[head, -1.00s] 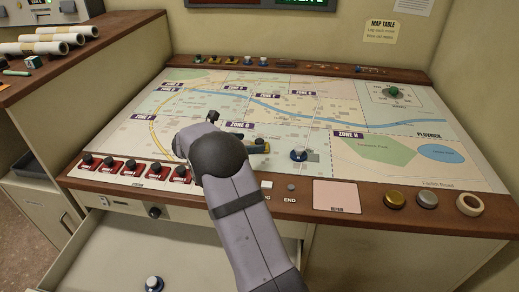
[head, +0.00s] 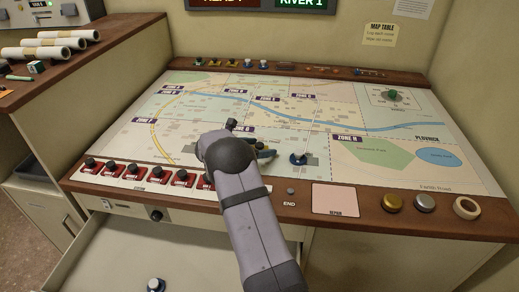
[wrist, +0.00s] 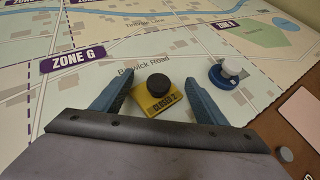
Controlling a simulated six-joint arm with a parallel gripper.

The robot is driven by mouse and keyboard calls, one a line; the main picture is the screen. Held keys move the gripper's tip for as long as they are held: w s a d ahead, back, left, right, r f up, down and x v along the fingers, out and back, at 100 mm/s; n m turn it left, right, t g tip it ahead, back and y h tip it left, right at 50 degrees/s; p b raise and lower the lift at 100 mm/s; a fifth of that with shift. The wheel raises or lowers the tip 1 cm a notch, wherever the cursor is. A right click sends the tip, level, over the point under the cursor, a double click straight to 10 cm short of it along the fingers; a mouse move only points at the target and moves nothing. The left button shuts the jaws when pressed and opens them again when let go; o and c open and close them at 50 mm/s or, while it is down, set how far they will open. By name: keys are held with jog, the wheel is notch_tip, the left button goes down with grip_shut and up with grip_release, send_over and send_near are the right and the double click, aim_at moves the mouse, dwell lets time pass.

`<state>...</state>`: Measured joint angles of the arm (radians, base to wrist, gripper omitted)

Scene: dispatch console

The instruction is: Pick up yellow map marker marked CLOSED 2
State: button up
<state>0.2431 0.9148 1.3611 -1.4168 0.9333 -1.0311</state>
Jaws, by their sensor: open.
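The yellow map marker (wrist: 152,105) has a black round knob and reads CLOSED 2. It lies on the map along Berwick Road, right of the ZONE G label. My gripper (wrist: 157,77) is open, with one blue finger on each side of the marker and a gap visible at both sides. The marker is not gripped. In the head view my gripper (head: 262,148) is over the lower middle of the map, and my arm and fingers mostly hide the yellow marker there.
A blue marker with a white knob (wrist: 226,76) stands just right of my right finger; it also shows in the head view (head: 298,159). Red markers with black knobs (head: 133,173) line the front edge at left. An open drawer (head: 110,245) is below the table.

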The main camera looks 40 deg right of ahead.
aim_at(260, 145)
jog(key=shift+c, duration=0.2)
jog(key=c, duration=1.5)
jog(key=shift+s+f, duration=0.1)
jog(key=shift+f, duration=0.05)
jog(key=shift+c, duration=0.3)
jog(key=shift+f, duration=0.1)
notch_tip(260, 145, up, 10)
jog(key=shift+r+b, duration=0.2)
jog(key=shift+b, duration=0.25)
